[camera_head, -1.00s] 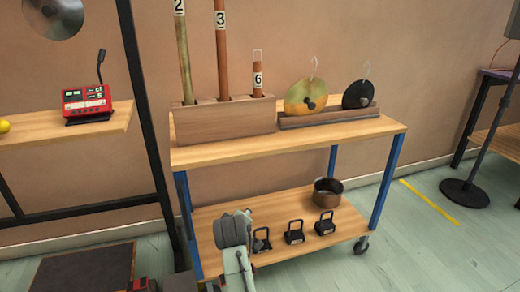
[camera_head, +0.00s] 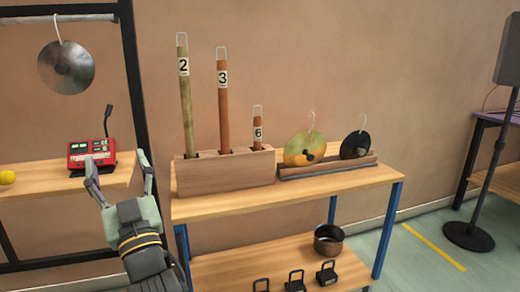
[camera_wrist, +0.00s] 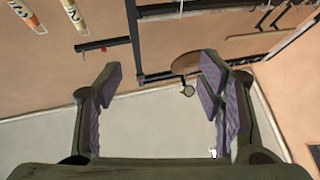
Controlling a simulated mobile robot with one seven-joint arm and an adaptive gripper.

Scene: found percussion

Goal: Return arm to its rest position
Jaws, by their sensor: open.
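My gripper (camera_head: 117,172) is raised at the lower left in the head view, in front of the black frame post and left of the wooden cart. Its two fingers point up and stand apart with nothing between them. In the wrist view my gripper (camera_wrist: 160,105) also shows spread, empty fingers with purple pads. Through the gap the wrist view shows pale floor, wall and a round brown object (camera_wrist: 187,63) that I cannot identify.
The cart (camera_head: 330,183) bears a block (camera_head: 225,168) with numbered tubes and a rack (camera_head: 330,167) with two discs. Its lower shelf holds a pot (camera_head: 328,239) and several small black weights. A metal disc (camera_head: 66,67) hangs at left above a red device (camera_head: 90,156) and yellow ball (camera_head: 7,177).

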